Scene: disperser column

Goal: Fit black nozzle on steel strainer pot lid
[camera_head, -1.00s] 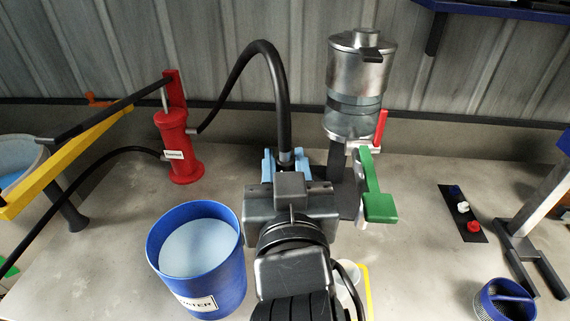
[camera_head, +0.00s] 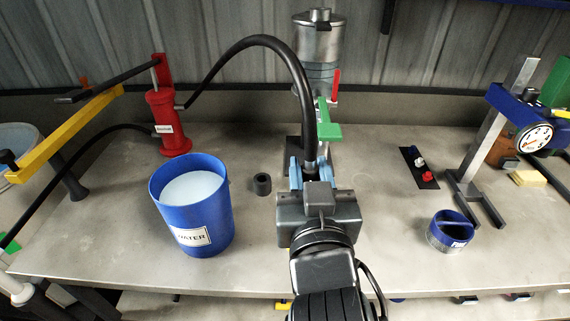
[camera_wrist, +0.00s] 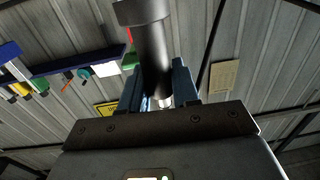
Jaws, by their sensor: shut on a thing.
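The steel strainer pot (camera_head: 318,40) stands at the back centre, with its round knobbed lid (camera_head: 319,17) on top. My gripper (camera_head: 309,170) is in front of and below the pot, shut on the end of a black hose (camera_head: 262,42). The hose arches over from the red pump and comes down between the light-blue fingers. In the wrist view a black tube (camera_wrist: 155,55) with a wider black end stands between the fingers (camera_wrist: 157,95). I cannot tell whether this end is the nozzle. The hose and my gripper hide the pot's lower part and stand.
A blue water bucket (camera_head: 190,215) stands left of my gripper, with a small black cylinder (camera_head: 262,184) between them. The red pump (camera_head: 168,120) is at the back left. A green handle (camera_head: 328,131) shows below the pot. A blue-rimmed strainer (camera_head: 451,231) and gauge stand (camera_head: 490,130) are right.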

